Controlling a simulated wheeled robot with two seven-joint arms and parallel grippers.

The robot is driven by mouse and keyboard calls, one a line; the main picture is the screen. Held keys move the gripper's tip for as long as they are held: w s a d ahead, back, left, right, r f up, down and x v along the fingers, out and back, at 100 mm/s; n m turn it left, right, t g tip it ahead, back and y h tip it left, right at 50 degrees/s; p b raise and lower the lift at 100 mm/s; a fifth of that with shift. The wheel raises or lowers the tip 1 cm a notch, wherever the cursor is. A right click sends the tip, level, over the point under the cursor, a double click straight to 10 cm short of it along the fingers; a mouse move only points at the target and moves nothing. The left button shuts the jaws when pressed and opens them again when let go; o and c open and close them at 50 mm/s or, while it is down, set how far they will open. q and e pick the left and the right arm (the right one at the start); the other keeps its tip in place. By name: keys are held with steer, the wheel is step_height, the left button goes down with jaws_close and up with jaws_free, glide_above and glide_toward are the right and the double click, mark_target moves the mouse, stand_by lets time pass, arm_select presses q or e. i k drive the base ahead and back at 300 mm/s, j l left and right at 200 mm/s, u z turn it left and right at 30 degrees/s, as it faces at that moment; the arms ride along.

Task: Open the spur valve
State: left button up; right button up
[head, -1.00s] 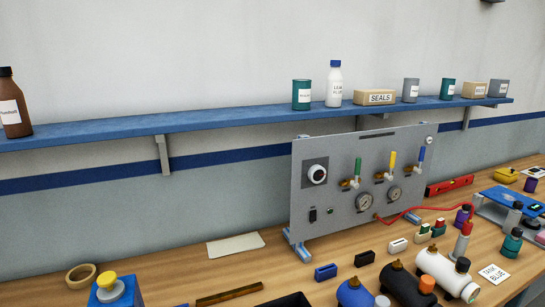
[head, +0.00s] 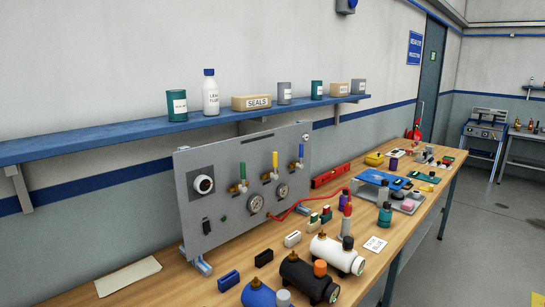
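A grey upright panel (head: 225,212) stands on the wooden bench. It carries three brass valves with a green handle (head: 243,171), a yellow handle (head: 275,161) and a blue handle (head: 301,152). All three handles point upward. I cannot read any label saying which is the spur valve. Two round gauges, a left one (head: 255,205) and a right one (head: 283,190), sit below the valves. A red hose (head: 297,208) runs from the panel's lower right. Neither gripper is in view.
In front of the panel stand a white tank (head: 330,252), a black tank (head: 302,279) and a blue tank (head: 258,295). Small blocks and bottles lie between. A blue shelf (head: 110,138) with cans runs above. Open floor (head: 480,240) lies right of the bench (head: 180,285).

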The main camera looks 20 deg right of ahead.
mark_target(301, 155)
steer(key=i+l, duration=0.1)
steer(key=l, duration=0.3)
steer(key=i+l, duration=0.15)
steer(key=l, duration=0.3)
steer(key=i+l, duration=0.1)
steer(key=l, duration=0.3)
steer(key=i+l, duration=0.15)
steer(key=l, duration=0.25)
steer(key=i+l, duration=0.1)
steer(key=l, duration=0.35)
steer(key=i+l, duration=0.15)
steer(key=l, duration=0.25)
